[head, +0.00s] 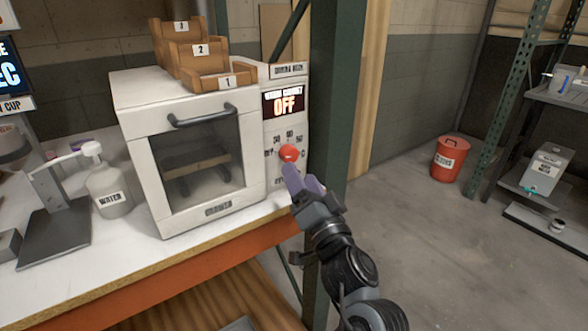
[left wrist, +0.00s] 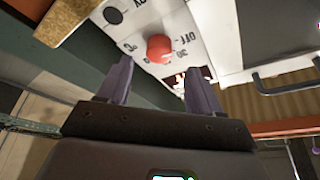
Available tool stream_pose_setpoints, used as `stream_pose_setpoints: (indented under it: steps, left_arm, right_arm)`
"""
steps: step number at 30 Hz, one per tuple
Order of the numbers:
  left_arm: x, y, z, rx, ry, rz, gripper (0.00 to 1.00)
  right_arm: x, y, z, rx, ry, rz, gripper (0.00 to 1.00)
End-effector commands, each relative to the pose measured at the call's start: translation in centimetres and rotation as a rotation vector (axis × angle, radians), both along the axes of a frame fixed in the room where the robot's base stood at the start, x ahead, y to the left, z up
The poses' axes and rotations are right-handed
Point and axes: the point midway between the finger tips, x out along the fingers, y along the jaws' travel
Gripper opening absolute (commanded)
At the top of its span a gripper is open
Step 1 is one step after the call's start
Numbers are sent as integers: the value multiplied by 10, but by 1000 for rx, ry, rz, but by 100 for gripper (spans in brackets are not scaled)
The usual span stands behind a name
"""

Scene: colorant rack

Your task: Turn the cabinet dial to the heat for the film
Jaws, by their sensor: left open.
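The cabinet (head: 222,207) is a white box with a glass door on the bench. Its red round dial (head: 289,152) is on the narrow panel right of the door, with small numbers around it. The display (head: 283,103) above reads OFF. My left gripper (head: 303,178) is open, its purple fingers just below and in front of the dial. In the left wrist view the dial (left wrist: 159,48) shows beyond and between the fingertips (left wrist: 157,70), with nothing gripped. "Off" and "30" are legible beside it. The dial's pointer cannot be made out. My right gripper is not in view.
A green post (head: 338,110) stands close right of the panel. Wooden bins (head: 205,72) sit on the cabinet. A WATER bottle (head: 108,192) and a stand (head: 52,232) are on the bench to the left. A red bin (head: 448,158) is on the floor at right.

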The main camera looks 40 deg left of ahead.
Motion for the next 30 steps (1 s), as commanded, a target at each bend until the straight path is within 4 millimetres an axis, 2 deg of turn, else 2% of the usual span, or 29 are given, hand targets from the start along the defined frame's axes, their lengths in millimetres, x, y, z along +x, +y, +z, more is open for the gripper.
stream_pose_setpoints:
  steps: [1,10,23,24,30]
  left_arm:
    - [4,7,0,2,-3,2,65]
    - [20,38,11,1,-2,0,65]
    - [24,45,15,0,0,-1,65]
    - [24,45,15,0,0,-1,63]
    - [24,45,15,0,0,-1,33]
  right_arm:
    - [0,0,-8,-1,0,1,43]
    - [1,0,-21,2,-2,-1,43]
    - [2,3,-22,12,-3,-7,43]
    - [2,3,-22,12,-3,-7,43]
    - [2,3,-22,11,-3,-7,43]
